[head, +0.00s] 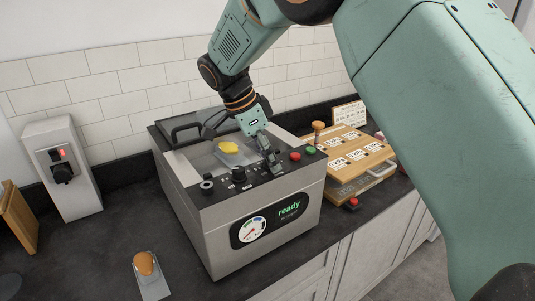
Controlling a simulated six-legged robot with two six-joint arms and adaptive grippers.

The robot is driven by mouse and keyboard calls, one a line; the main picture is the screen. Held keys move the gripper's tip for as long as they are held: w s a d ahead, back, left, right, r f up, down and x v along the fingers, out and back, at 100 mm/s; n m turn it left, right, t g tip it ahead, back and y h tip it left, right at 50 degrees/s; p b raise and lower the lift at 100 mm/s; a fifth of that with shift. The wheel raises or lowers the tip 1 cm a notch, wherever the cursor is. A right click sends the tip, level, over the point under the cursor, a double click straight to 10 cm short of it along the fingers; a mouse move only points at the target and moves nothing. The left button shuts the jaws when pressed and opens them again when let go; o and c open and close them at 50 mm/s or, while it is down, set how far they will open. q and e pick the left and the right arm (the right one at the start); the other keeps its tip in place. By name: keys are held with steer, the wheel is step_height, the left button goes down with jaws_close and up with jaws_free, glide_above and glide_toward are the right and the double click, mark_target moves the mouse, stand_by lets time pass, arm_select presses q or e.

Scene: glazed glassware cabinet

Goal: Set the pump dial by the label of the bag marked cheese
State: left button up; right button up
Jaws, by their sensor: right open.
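A steel machine (205,240) with a front screen reading "ready" and a round gauge stands on the dark counter. Its top panel carries a black dial (239,174) with small white marks around it. A yellow piece (229,147), perhaps cheese, lies in its open chamber; I cannot make out a bag or label on it. My right gripper (272,160) is open and points down over the panel, right of the dial and left of the red button (295,156). Contact with the panel is unclear. My left gripper is out of view.
A wall box (62,165) with a black knob and red light is at left. A wooden board with printed cards (350,147) stands right of the machine. An orange-brown item on a metal plate (152,287) lies in front.

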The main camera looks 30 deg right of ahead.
steer(key=shift+r, duration=0.1)
steer(key=v, duration=1.1)
steer(key=shift+a+r, duration=0.2)
steer(key=shift+r, duration=0.15)
steer(key=shift+s+f, duration=0.1)
steer(key=shift+s, duration=0.05)
